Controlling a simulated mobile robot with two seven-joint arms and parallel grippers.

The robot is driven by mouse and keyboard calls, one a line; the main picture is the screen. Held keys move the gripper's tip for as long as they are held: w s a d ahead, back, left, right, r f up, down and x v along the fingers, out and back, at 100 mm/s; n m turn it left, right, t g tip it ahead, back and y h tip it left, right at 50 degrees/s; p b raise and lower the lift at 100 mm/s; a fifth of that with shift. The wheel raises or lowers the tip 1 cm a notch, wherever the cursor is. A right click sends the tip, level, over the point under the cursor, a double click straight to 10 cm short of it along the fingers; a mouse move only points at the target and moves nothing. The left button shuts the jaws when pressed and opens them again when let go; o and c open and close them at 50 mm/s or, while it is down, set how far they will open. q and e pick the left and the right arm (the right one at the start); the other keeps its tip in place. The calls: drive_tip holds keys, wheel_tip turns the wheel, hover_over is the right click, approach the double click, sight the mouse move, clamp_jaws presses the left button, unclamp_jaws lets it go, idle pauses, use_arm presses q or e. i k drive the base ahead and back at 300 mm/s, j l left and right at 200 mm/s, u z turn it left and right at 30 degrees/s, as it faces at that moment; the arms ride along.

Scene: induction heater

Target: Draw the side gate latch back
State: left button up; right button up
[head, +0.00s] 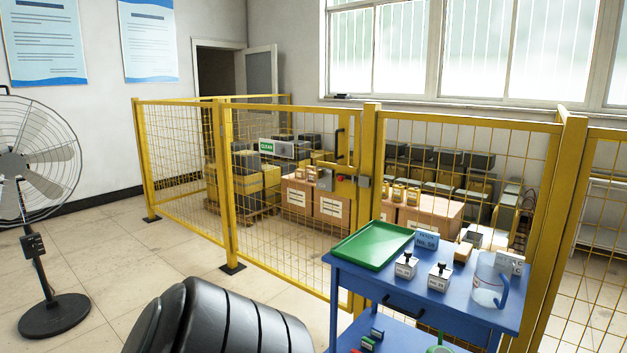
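The yellow mesh side gate (285,255) stands shut in the fence between two yellow posts. Its latch (326,179) is a small grey metal piece on the gate's right side, with a yellow bar (342,169) beside it reaching toward the right post. A small grey box with a red part (363,181) is on that post. A black pull handle (340,144) is above the latch. The latch is too small to tell its bolt position. Neither of my grippers is in view.
A blue cart (400,290) stands in front of the gate's right side, with a green tray (370,245), small boxes and a clear jug (488,282) on top. A fan (40,200) stands at left. Boxes (330,207) are behind the fence. Tiled floor left of the gate is open.

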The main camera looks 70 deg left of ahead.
sight(349, 179)
drive_tip(key=u, duration=2.2)
drive_tip(key=z, duration=0.25)
drive_tip(key=i+j+z, duration=0.2)
drive_tip(key=z, duration=0.2)
drive_tip(key=i+j+z, duration=0.25)
drive_tip(key=z, duration=0.2)
drive_tip(key=i+j+z, duration=0.1)
drive_tip(key=j, duration=0.25)
drive_tip(key=i+j, duration=0.2)
drive_tip(key=j, duration=0.15)
drive_tip(key=i+j+z, duration=0.15)
drive_tip(key=j, duration=0.2)
drive_tip(key=i+j+z, duration=0.1)
drive_tip(key=j, duration=0.3)
drive_tip(key=i+j, duration=0.15)
drive_tip(key=j, duration=0.2)
drive_tip(key=z, duration=0.05)
